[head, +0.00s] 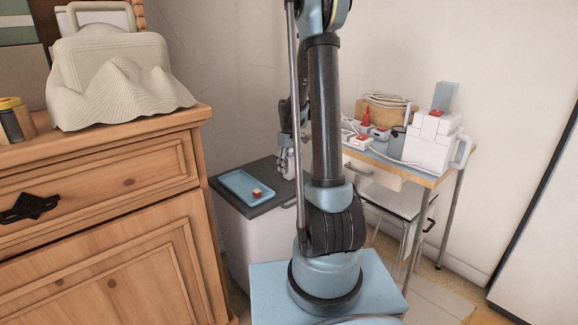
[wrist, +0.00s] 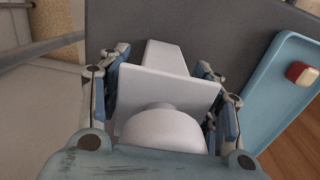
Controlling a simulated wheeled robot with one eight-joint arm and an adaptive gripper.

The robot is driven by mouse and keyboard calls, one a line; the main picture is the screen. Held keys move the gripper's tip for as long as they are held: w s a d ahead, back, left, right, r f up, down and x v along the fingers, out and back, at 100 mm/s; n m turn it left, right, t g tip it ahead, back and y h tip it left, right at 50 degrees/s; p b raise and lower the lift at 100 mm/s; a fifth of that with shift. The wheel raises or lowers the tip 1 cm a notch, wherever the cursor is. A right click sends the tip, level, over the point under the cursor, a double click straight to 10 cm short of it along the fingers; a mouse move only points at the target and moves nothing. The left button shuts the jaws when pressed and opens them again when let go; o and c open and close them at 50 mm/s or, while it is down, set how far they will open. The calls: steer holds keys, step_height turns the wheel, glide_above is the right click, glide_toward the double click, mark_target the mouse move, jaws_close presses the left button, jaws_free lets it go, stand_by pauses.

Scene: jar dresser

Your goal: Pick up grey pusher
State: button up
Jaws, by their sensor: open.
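The grey pusher (wrist: 160,95) is pale grey, with a flat square plate, a rounded knob towards the camera and a narrower block beyond the plate. It fills the space between the fingers of my gripper (wrist: 167,98) in the wrist view. My gripper is open, with a blue-padded finger on each side of the pusher; I cannot tell whether either touches it. In the head view the pusher (head: 291,163) shows as a small pale shape below my gripper, at the right part of the dark cabinet top, partly hidden by my arm.
A blue tray (head: 228,180) with a small red and cream piece (head: 256,193) lies left of the pusher on the dark-topped cabinet (head: 268,208). A wooden dresser (head: 150,150) stands at the left. A table (head: 425,177) with a white appliance (head: 432,142) and cables stands at the right.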

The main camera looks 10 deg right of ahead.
steer(key=c, duration=1)
steer(key=shift+r, duration=0.1)
